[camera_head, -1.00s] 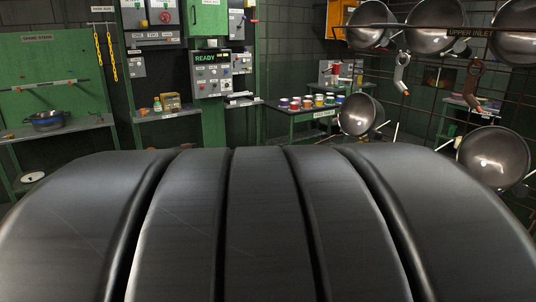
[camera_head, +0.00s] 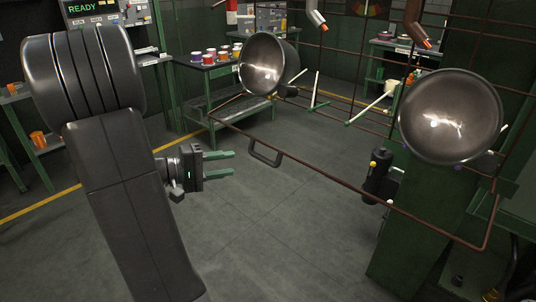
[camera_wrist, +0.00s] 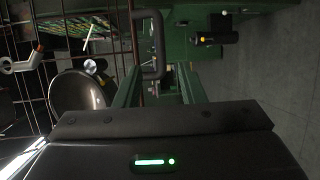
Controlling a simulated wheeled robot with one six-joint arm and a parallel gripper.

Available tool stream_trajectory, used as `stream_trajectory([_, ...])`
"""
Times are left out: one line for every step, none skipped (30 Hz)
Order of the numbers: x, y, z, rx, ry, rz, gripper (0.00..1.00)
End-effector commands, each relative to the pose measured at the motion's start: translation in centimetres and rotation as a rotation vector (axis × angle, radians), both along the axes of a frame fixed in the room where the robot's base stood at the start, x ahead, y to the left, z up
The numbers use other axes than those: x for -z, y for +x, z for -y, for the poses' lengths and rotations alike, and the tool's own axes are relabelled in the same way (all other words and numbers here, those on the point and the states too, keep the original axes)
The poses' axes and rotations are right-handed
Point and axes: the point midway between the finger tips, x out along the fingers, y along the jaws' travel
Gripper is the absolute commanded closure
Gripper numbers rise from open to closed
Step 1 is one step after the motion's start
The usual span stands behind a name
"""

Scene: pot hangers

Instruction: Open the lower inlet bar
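The lower inlet bar is a thin brown bar (camera_head: 340,180) along the bottom front of the hanging rack, with a dark U-shaped handle (camera_head: 265,156) below its left part. My gripper (camera_head: 233,163) is left of the handle in the head view, with green fingers apart and nothing between them. A small gap shows between fingertips and handle. In the wrist view the fingers (camera_wrist: 158,82) are open, and the handle (camera_wrist: 160,45) appears ahead, between and beyond their tips. The bar (camera_wrist: 134,50) runs up the wrist picture beside the handle. No lettering on the bar is visible.
Two metal pots hang at the rack, one at left (camera_head: 263,65) and one at right (camera_head: 450,116). A black cylinder (camera_head: 379,178) is beside the green post (camera_head: 420,225) at right. A table with cups (camera_head: 215,68) stands behind. Floor below the bar is clear.

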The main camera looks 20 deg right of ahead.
Motion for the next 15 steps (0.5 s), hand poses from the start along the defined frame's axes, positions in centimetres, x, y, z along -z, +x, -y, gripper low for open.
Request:
stream_trajectory([0.0,-0.1,0.6,0.004,0.001,-0.001,0.64])
stream_trajectory([0.1,-0.1,1.0,0.004,0.001,-0.002,0.64])
stream_trajectory([0.1,-0.1,1.5,0.005,0.002,-0.002,0.64])
stream_trajectory([0.2,-0.2,1.9,0.006,0.002,-0.002,0.64])
stream_trajectory([0.2,-0.2,2.4,0.006,0.003,-0.003,0.64])
stream_trajectory([0.3,-0.2,3.0,0.006,0.003,-0.002,0.64])
stream_trajectory([0.4,-0.2,3.5,0.007,0.003,-0.002,0.64])
stream_trajectory([0.5,-0.2,4.0,0.007,0.003,-0.003,0.64])
stream_trajectory([0.6,-0.2,4.6,0.007,0.004,-0.003,0.64])
stream_trajectory([0.6,-0.2,5.0,0.006,0.004,-0.004,0.64])
stream_trajectory([0.7,-0.2,5.5,0.007,0.004,-0.004,0.64])
stream_trajectory([0.8,-0.2,6.1,0.006,0.004,-0.004,0.64])
stream_trajectory([0.9,-0.2,6.6,0.006,0.004,-0.004,0.64])
stream_trajectory([0.9,-0.2,7.0,0.007,0.004,-0.004,0.64])
stream_trajectory([1.0,-0.3,7.6,0.007,0.004,-0.003,0.64])
